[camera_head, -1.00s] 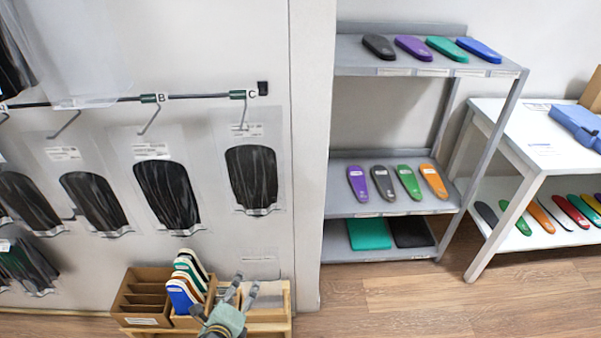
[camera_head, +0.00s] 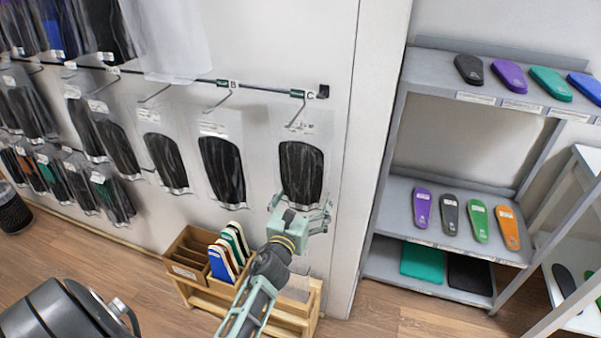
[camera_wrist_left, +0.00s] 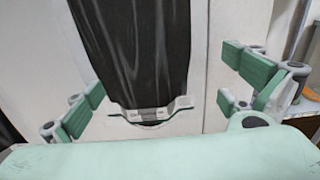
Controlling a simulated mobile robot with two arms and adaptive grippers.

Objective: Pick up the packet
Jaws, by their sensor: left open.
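A clear packet (camera_head: 301,172) with a black insole-shaped content hangs on the hook marked C, at the right end of the wall rail. Its lower part, with a clear bottom edge, fills the middle of the left wrist view (camera_wrist_left: 143,60). My left gripper (camera_head: 303,206) is open at the packet's lower end. In the left wrist view its fingers (camera_wrist_left: 165,88) stand apart, one on each side of the packet, with visible gaps and nothing gripped. The gripper covers a little of the packet's bottom in the head view. My right gripper is not in view.
Another packet (camera_head: 222,168) hangs close by on hook B, with several more further left. A wooden rack (camera_head: 307,327) with a cardboard box (camera_head: 186,254) and coloured insoles stands below. A grey shelf (camera_head: 403,218) with insoles is at the right.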

